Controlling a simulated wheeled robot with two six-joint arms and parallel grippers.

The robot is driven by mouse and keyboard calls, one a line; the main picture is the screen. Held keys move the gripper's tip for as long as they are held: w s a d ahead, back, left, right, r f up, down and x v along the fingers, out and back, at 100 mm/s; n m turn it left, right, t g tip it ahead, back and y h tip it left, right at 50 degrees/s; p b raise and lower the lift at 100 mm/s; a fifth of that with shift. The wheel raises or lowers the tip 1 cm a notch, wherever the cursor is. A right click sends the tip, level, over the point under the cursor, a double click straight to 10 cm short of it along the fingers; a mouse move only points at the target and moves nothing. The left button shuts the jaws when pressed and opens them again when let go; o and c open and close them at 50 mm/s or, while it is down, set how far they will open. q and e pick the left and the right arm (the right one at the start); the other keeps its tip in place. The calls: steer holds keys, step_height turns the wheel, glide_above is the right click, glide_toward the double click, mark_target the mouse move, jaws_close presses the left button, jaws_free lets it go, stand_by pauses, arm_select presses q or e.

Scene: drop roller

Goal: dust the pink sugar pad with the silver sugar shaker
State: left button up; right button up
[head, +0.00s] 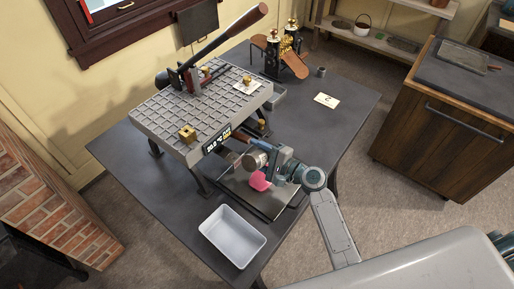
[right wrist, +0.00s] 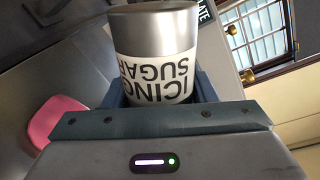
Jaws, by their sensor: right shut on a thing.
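The silver sugar shaker (head: 256,160) is held in my right gripper (head: 278,163) above the work table, near the pink pad. In the right wrist view the shaker (right wrist: 155,35) sits between the jaws, with a white label reading "ICING SUGAR" that appears upside down. The pink pad also shows at the left of the right wrist view (right wrist: 55,120). No falling sugar can be made out. My left gripper is not in view.
A grey grid-topped stand (head: 165,118) with a long-handled lever press (head: 192,77) rises close behind the tray. A white bin (head: 232,236) stands at the front of the dark table. A brass device (head: 280,52), small cup (head: 321,71) and card (head: 326,100) are farther back.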

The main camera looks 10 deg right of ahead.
steer(key=shift+r+p, duration=0.35)
steer(key=shift+r, duration=0.4)
steer(key=shift+f, duration=0.1)
steer(key=shift+f+b, duration=0.9)
steer(key=shift+b, duration=0.05)
steer(key=shift+r, duration=0.15)
steer(key=shift+r+p, duration=0.85)
steer(key=shift+p, duration=0.05)
steer(key=shift+f, duration=0.1)
